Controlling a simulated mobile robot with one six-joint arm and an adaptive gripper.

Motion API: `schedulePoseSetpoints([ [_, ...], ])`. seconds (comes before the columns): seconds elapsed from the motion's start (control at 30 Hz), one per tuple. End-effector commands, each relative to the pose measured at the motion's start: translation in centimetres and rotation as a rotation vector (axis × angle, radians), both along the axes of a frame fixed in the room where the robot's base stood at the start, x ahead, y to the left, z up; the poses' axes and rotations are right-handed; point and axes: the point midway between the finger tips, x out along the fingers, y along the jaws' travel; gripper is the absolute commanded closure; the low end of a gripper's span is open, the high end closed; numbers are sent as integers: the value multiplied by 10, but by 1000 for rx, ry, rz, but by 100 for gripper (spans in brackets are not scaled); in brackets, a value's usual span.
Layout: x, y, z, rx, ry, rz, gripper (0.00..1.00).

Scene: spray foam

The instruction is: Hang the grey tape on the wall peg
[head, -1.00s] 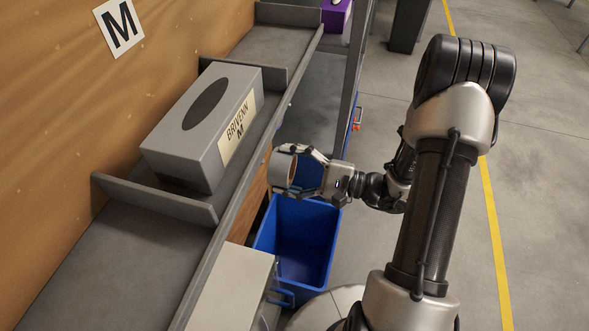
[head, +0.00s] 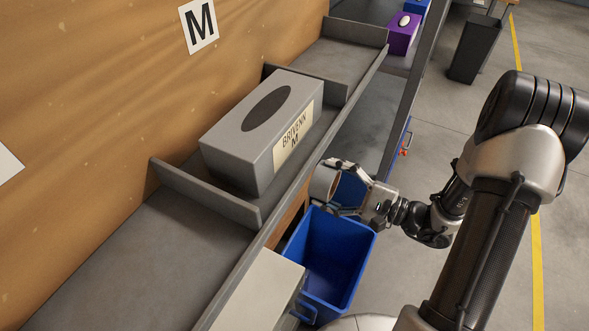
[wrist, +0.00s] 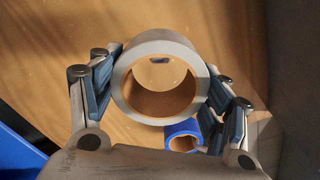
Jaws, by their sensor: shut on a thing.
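The grey tape (wrist: 150,42) is a wide ring with a brown inner core. My gripper (wrist: 160,78) is shut on it, with a finger on each side of the ring. In the head view the tape (head: 322,186) is in my gripper (head: 336,188), beside the shelf edge and above the back of a blue bin. Through the ring's hole in the wrist view a small dark peg-like thing (wrist: 160,60) shows against the wooden panel. I cannot tell how far it is from the tape.
A blue roll (wrist: 182,134) is below the tape in the wrist view. The blue bin (head: 328,262) stands below my gripper. A grey tissue box (head: 262,130) sits on the shelf (head: 150,245). A purple box (head: 403,34) is further back. Open floor lies right.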

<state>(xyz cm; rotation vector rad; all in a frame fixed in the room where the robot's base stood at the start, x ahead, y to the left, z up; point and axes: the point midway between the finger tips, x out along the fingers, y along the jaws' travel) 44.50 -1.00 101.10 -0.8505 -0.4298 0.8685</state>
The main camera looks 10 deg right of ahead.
Motion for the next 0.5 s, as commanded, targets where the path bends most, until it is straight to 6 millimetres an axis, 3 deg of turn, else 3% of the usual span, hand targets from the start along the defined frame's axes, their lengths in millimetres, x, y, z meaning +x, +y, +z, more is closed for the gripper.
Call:
schedulePoseSetpoints([
  [0.5, 8, 11, 0, 0, 0, 1, 58],
])
